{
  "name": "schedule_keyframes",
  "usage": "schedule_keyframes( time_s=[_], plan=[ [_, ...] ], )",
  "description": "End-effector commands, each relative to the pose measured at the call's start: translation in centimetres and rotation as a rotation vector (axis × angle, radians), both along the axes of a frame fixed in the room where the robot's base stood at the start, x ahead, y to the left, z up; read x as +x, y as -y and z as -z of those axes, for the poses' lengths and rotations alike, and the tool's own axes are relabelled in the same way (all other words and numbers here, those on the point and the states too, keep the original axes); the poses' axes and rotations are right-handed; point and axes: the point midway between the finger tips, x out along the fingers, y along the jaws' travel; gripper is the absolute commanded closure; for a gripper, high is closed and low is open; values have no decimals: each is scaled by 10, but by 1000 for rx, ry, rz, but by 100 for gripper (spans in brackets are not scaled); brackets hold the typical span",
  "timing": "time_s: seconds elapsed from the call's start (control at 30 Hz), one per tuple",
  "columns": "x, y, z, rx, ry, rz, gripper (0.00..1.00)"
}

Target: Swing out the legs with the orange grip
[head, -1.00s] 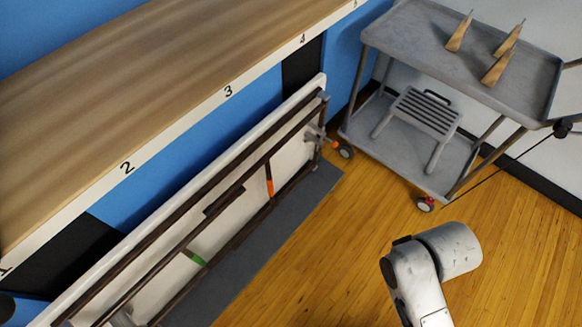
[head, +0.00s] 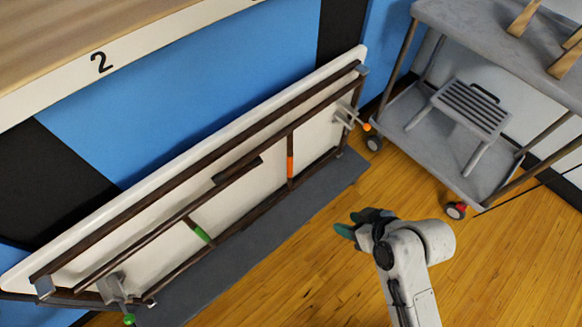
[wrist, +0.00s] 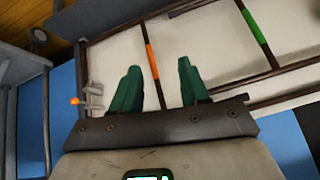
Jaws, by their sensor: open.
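A folding table lies on its side against the blue wall, its white underside (head: 258,178) and dark folded leg frames facing me. The orange grip (head: 290,167) is a band on a dark crossbar in the right half. It also shows in the wrist view (wrist: 152,62). A green grip (head: 202,234) is on a bar further left, also in the wrist view (wrist: 251,25). My gripper (head: 352,225) is in front of the table, to the right of and below the orange grip in the head view. In the wrist view its green fingers (wrist: 158,85) are apart and empty.
A grey cart (head: 465,130) on wheels stands right of the table, with a slatted stool (head: 470,110) on its lower shelf. A grey mat (head: 270,225) lies under the table. A numbered wooden worktop (head: 60,40) is above left. Wooden floor (head: 310,280) is clear in front.

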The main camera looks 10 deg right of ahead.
Motion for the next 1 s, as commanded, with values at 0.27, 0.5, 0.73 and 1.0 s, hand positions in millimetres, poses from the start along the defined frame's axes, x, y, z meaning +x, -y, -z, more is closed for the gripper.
schedule_keyframes(
  time_s=[0.27,0.5,0.73,1.0],
  plan=[
    [80,-46,69,137,365,-92,55],
    [135,-64,105,209,655,-48,55],
    [174,-62,131,227,851,64,55],
    [190,-57,138,221,921,133,55]
  ],
)
